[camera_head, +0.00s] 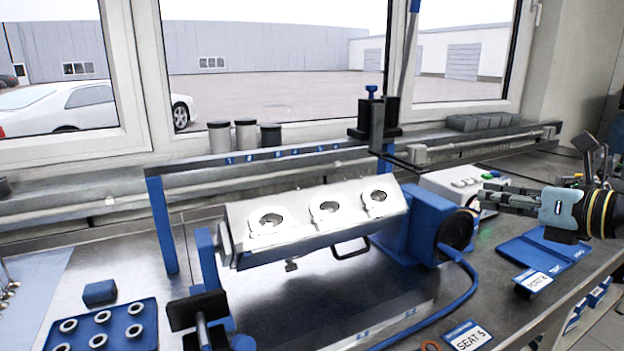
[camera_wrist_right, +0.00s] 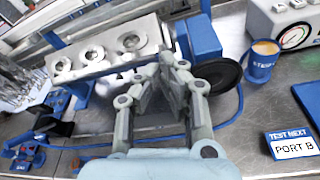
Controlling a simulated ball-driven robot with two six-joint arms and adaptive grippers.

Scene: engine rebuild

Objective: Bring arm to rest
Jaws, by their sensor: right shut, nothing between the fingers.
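My right gripper (camera_head: 486,198) reaches in from the right edge in the head view and points left, above the right part of the bench. Its fingers are shut and empty. In the wrist view the closed fingers (camera_wrist_right: 172,62) stand in front of the silver cylinder head (camera_wrist_right: 105,58), apart from it as far as I can tell. The cylinder head (camera_head: 310,220) is tilted in a blue fixture (camera_head: 412,226) at mid-bench, with several round seats along its face. My left gripper is not in view.
A blue tray (camera_head: 85,345) of metal rings stands at front left. A blue hose (camera_head: 462,285) crosses the bench front. A grey control box (camera_head: 455,183) stands behind my right gripper. A blue mat (camera_head: 548,250) and label stands (camera_head: 533,281) lie below it. Windows line the back.

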